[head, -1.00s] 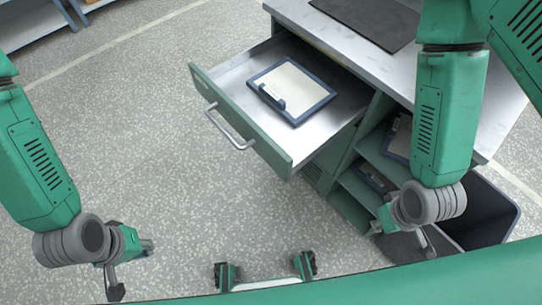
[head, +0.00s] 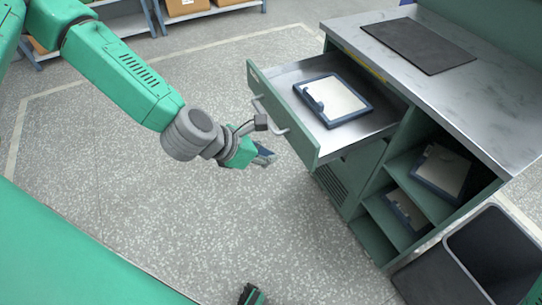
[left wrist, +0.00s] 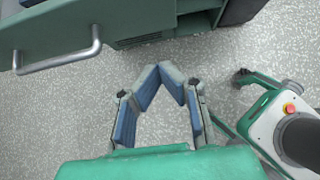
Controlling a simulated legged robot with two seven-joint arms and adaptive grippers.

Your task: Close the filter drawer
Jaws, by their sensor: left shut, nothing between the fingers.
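The filter drawer (head: 283,118) is a green-fronted metal drawer pulled well out of the cabinet. A blue-framed filter (head: 333,99) with a pale panel lies flat in it. Its grey bar handle (head: 272,124) is partly hidden behind my left wrist's camera mount. In the left wrist view the drawer front (left wrist: 110,18) and handle (left wrist: 62,56) are at the upper left. My left gripper (head: 264,156) is shut and empty, in front of the drawer and below the handle in the picture. Its blue-padded fingers (left wrist: 172,82) show apart from the drawer.
The cabinet's worktop (head: 480,85) carries a dark mat (head: 418,45). Open shelves (head: 415,172) below hold more framed filters. A black bin (head: 492,250) stands at the lower right. Shelving with boxes (head: 185,6) is at the back. The speckled floor left of the drawer is clear.

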